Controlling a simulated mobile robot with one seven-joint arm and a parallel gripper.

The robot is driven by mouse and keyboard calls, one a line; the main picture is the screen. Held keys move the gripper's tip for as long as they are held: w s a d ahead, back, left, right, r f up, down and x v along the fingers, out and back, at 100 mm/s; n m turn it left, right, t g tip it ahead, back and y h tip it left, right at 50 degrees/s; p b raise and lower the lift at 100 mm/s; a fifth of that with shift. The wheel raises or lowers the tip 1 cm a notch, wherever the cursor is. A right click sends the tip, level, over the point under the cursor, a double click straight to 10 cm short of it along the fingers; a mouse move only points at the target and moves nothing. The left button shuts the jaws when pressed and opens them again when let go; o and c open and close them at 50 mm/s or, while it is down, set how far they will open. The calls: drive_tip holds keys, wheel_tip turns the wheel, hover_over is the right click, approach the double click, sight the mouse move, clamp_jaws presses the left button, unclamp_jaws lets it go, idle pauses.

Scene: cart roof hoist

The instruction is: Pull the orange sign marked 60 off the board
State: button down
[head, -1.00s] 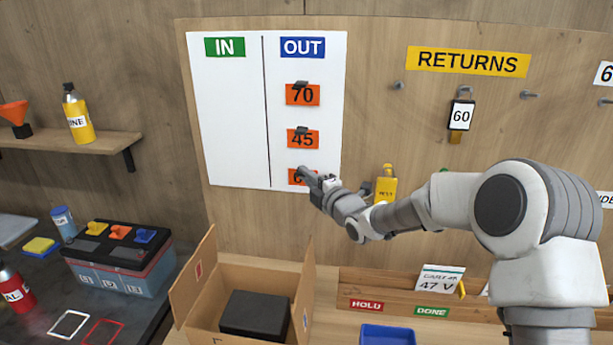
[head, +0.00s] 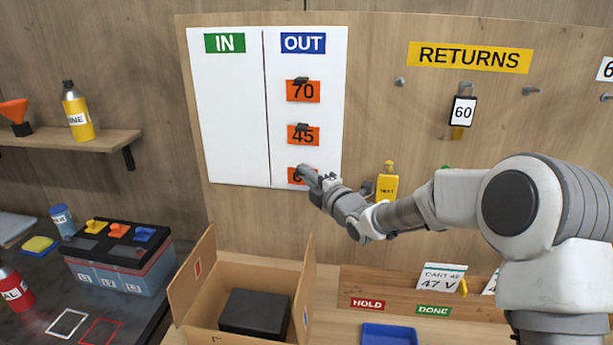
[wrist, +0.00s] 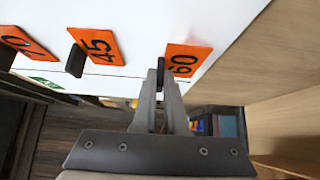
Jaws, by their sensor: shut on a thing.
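The orange sign marked 60 (wrist: 186,60) is on the white board (head: 230,130), lowest in the OUT column. In the head view only part of the sign (head: 293,176) shows beside my gripper (head: 308,174). In the wrist view my gripper (wrist: 163,88) is shut on the dark tab at the sign's edge. The sign looks flat against the board; I cannot tell of any gap. The orange sign marked 45 (head: 303,135) is above it, and the orange sign marked 70 (head: 303,91) is at the top, each with a dark tab.
An open cardboard box (head: 190,310) with a black block inside stands below the board. RETURNS hooks, one with a tag marked 60 (head: 463,111), are to the right. A yellow tag (head: 387,187) hangs close to my wrist. A blue tray (head: 388,335) lies at the front.

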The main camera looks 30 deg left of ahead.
drive_tip(key=shift+s+d+b, duration=0.3)
drive_tip(key=shift+s+b, duration=0.65)
drive_tip(key=shift+b, duration=0.25)
idle(0.8)
drive_tip(key=shift+s+d+b, duration=0.3)
drive_tip(key=shift+s+b, duration=0.4)
drive_tip(key=shift+s, duration=0.25)
drive_tip(key=shift+s+d+b, duration=0.3)
drive_tip(key=shift+s+b, duration=0.45)
drive_tip(key=shift+s, duration=0.2)
drive_tip(key=shift+s+d+b, duration=0.3)
drive_tip(key=shift+s+b, duration=0.4)
drive_tip(key=shift+s, duration=0.25)
